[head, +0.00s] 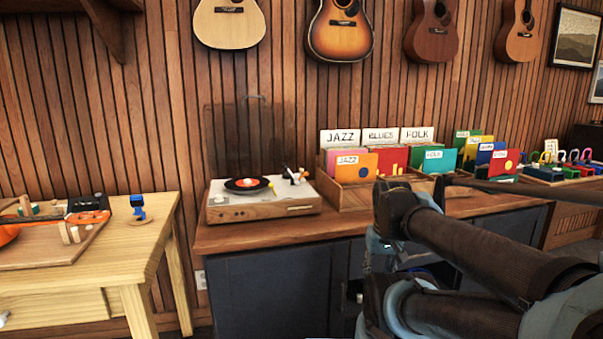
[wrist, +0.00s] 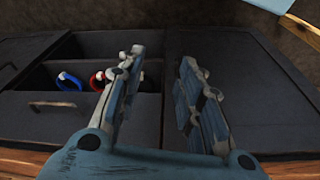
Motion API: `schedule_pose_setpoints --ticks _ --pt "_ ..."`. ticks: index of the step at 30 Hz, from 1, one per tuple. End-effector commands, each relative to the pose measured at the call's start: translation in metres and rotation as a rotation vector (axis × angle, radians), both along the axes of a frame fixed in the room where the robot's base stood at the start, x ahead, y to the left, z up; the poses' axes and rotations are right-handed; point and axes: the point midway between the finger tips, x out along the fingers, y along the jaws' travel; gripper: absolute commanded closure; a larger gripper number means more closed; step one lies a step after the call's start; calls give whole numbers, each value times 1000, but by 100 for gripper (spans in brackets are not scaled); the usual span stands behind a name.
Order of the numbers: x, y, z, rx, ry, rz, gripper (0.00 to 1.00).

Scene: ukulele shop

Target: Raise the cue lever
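The record player (head: 262,207) stands on the counter in the head view, with a black record with an orange-red label (head: 247,183) on its platter. Its clear lid looks raised behind it. The tonearm parts (head: 293,176) are at the right of its top. The cue lever is too small to tell apart there, so I cannot tell its position. My gripper (wrist: 162,57) is open and empty in the wrist view, facing the dark cabinet front. It is away from the record player, which is not in the wrist view.
The dark cabinet (wrist: 235,85) has open compartments with a blue ring-shaped item (wrist: 69,81) and a red one (wrist: 97,81). A wooden record crate (head: 352,197) stands right of the player. A light wooden table (head: 155,225) is at left. Guitars hang above.

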Motion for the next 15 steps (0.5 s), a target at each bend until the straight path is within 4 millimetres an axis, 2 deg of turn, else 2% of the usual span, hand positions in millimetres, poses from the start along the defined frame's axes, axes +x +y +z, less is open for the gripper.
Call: schedule_pose_setpoints --ticks 2,5,15 --pt "4 1 9 0 -5 7 66" --pt "25 5 32 -1 -14 20 66" --pt "123 34 136 3 -63 85 66"
